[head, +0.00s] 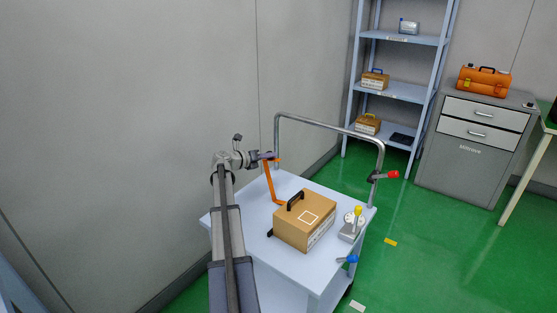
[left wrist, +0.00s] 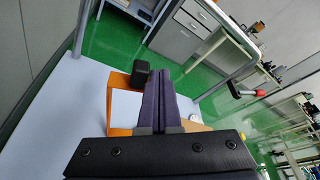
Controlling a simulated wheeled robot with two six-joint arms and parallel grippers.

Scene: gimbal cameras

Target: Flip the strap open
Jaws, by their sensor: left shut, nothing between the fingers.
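A tan case (head: 310,232) with a black handle (head: 295,200) and a white square outline on its top sits on the light cart top. An orange strap (head: 268,182) stands up steeply at the case's far left side, its lower end bent toward the case. My left gripper (head: 273,155) is shut and empty at the strap's upper end; I cannot tell if they touch. In the left wrist view my gripper's fingers (left wrist: 163,98) are together, with orange (left wrist: 116,84) just left of them. My right gripper is not in view.
The cart (head: 250,205) has a bent metal push bar (head: 325,124) at its far side and a red-knobbed lever (head: 388,175). A yellow-topped device (head: 352,225) stands right of the case. Shelves (head: 408,92) and a grey cabinet (head: 470,150) stand beyond green floor.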

